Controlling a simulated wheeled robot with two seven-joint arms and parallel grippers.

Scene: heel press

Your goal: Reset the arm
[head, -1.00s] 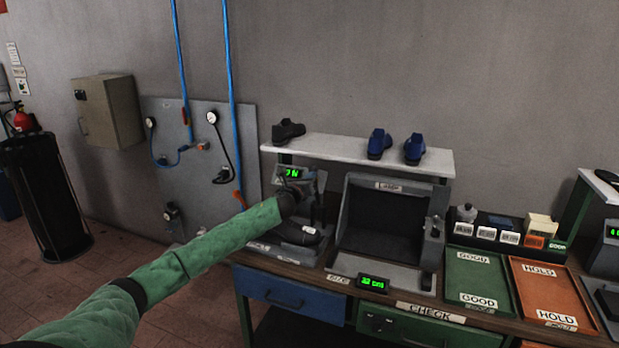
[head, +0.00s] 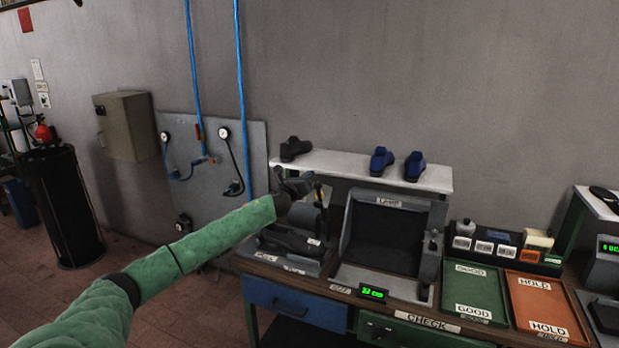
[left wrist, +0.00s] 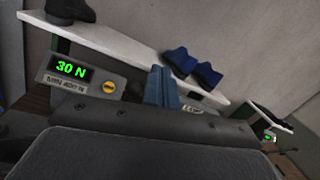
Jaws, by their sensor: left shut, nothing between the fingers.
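My left arm comes in from the left in a green sleeve. My left gripper (head: 303,184) is shut and empty, raised over the heel press (head: 318,215) on the bench. In the left wrist view its closed blue-grey fingers (left wrist: 164,84) point toward the shelf. A dark shoe (head: 290,240) lies in the press under my wrist. The press's display (left wrist: 72,68) reads 30 N in green, above a label that seems to read MIN 400 N. The press lever is hard to make out beside my gripper. My right gripper is not in view.
A white shelf (head: 345,171) behind the press holds a dark shoe (head: 294,148) and two blue shoes (head: 381,161). A dark open box (head: 388,240) stands right of the press. Green (head: 475,297) and orange (head: 541,302) trays lie further right. Blue hoses hang on the wall.

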